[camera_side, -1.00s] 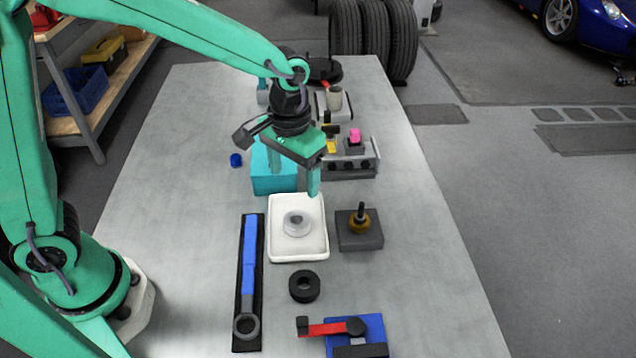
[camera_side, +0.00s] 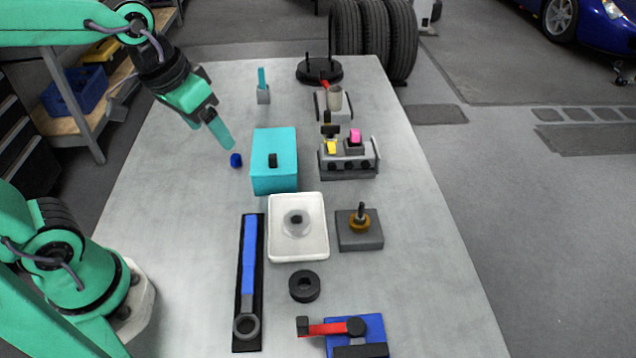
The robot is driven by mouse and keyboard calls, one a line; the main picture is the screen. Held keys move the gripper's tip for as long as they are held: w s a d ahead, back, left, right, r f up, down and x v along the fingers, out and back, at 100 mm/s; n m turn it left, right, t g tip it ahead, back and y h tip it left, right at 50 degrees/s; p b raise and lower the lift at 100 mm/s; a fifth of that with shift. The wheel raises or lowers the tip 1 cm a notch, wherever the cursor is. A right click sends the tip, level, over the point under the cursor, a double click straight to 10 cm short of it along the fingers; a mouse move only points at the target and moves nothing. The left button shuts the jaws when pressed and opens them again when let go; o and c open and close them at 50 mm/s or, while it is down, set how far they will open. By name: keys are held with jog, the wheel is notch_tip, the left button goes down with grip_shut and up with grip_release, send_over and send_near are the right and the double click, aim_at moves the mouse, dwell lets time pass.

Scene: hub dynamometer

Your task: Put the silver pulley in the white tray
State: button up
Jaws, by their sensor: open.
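The silver pulley (camera_side: 297,222) lies flat inside the white tray (camera_side: 323,240), near its middle. It is a round grey disc with a dark centre, and nothing touches it from above. My gripper (camera_side: 222,137) is open and empty at the left side of the table, well away from the tray. It hangs in the air up and left of the tray, near a small blue cap (camera_side: 236,160). One of its fingers is largely hidden behind the other.
A teal box (camera_side: 275,180) stands behind the tray. A grey block with a brass part (camera_side: 360,240) is right of it. The table's right side is clear.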

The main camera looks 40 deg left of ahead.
jog(key=s+a+r+t, duration=0.1)
jog(key=s+a, duration=0.2)
jog(key=s, duration=0.2)
jog(key=shift+s+t, duration=0.15)
jog(key=shift+t, duration=0.25)
